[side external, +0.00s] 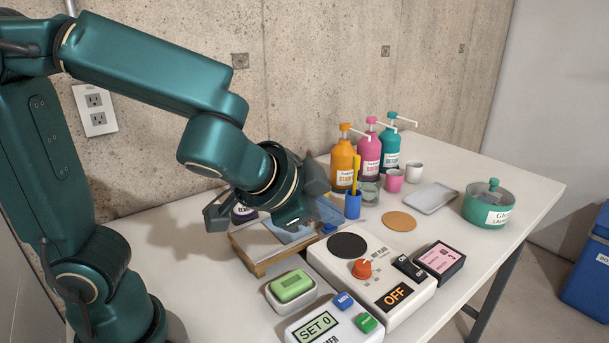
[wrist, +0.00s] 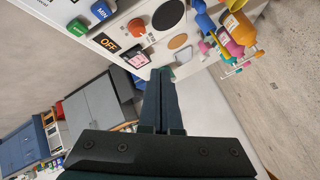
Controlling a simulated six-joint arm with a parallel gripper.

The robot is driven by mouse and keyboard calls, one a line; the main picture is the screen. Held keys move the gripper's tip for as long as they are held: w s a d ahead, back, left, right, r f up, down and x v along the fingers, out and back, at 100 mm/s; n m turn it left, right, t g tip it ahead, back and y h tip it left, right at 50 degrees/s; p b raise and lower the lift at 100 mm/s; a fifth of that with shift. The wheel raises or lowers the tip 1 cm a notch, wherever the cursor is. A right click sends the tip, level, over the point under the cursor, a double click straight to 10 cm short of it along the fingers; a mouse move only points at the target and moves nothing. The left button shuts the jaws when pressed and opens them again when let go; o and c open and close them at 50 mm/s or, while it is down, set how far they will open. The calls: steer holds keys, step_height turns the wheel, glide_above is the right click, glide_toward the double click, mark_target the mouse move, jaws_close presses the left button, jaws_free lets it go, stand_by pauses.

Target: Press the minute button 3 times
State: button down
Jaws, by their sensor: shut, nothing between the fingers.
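The timer (side external: 318,328) is a white box at the bottom of the side external view, with a display reading SET 0. Its blue minute button (side external: 344,301) sits beside the display, with a green button (side external: 366,322) next to it. In the wrist view the minute button (wrist: 101,11), marked MIN, is near the top left edge. My gripper (side external: 293,218) is above the wooden tray, behind and well apart from the timer. In the wrist view its fingers (wrist: 160,72) are shut together and empty. The fingertips are hard to make out in the side external view.
A white hotplate unit (side external: 340,264) with an orange knob and OFF display stands beside the timer. A green block in a dish (side external: 292,287) and a wooden tray (side external: 262,267) are close by. Pump bottles (side external: 368,155), cups and a glass-lidded pot (side external: 488,205) stand farther back.

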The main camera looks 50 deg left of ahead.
mark_target(337, 301)
steer(key=d+f, duration=0.1)
steer(key=d+f+m, duration=0.1)
steer(key=d, duration=0.1)
steer(key=shift+s+m+h, duration=0.2)
steer(key=shift+m+h, duration=0.1)
steer(key=shift+f, duration=4.35)
steer(key=shift+f, duration=0.4)
steer(key=shift+f, duration=0.45)
steer(key=shift+r, duration=0.9)
